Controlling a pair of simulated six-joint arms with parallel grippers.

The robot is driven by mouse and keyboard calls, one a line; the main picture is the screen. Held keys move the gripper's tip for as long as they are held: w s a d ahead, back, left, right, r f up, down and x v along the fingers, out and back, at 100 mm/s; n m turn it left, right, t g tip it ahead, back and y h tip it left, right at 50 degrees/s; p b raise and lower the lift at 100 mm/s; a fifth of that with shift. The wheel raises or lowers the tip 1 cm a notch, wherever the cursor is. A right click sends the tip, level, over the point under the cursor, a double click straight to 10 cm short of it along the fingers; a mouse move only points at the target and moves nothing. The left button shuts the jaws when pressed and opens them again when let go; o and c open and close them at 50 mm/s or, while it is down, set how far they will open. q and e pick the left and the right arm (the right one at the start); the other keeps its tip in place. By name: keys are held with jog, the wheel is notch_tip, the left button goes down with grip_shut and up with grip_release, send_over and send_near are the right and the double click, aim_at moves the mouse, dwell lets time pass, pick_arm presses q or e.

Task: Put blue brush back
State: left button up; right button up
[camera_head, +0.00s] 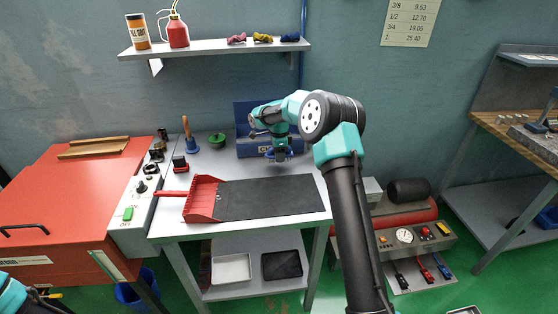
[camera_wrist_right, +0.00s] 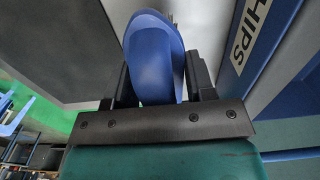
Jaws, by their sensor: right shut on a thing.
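The blue brush (camera_wrist_right: 155,62) is between the two dark fingers of my right gripper (camera_wrist_right: 160,85) in the right wrist view, its rounded blue part pointing away from the palm. In the head view my right gripper (camera_head: 280,156) is over the back of the grey cart top, in front of the blue chips box (camera_head: 243,112). A bit of blue shows at its fingers there; the brush's lower end is hidden. The box's lettered side stands at the right of the wrist view (camera_wrist_right: 238,45). Of my left arm only a part shows at the lower left corner.
A dark mat (camera_head: 270,198) and a red dustpan (camera_head: 203,200) lie at the front of the cart top (camera_head: 215,164). A green-topped object (camera_head: 217,140) and a wooden-handled bell-shaped tool (camera_head: 189,140) stand left of the box. A wall shelf (camera_head: 215,48) hangs above.

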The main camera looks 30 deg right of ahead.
jog(key=shift+w+d, duration=0.1)
jog(key=shift+w, duration=0.05)
jog(key=shift+f, duration=1.8)
jog(key=o, duration=0.9)
jog(key=shift+f, duration=0.15)
notch_tip(320, 180, up, 12)
jog(key=shift+r, duration=0.2)
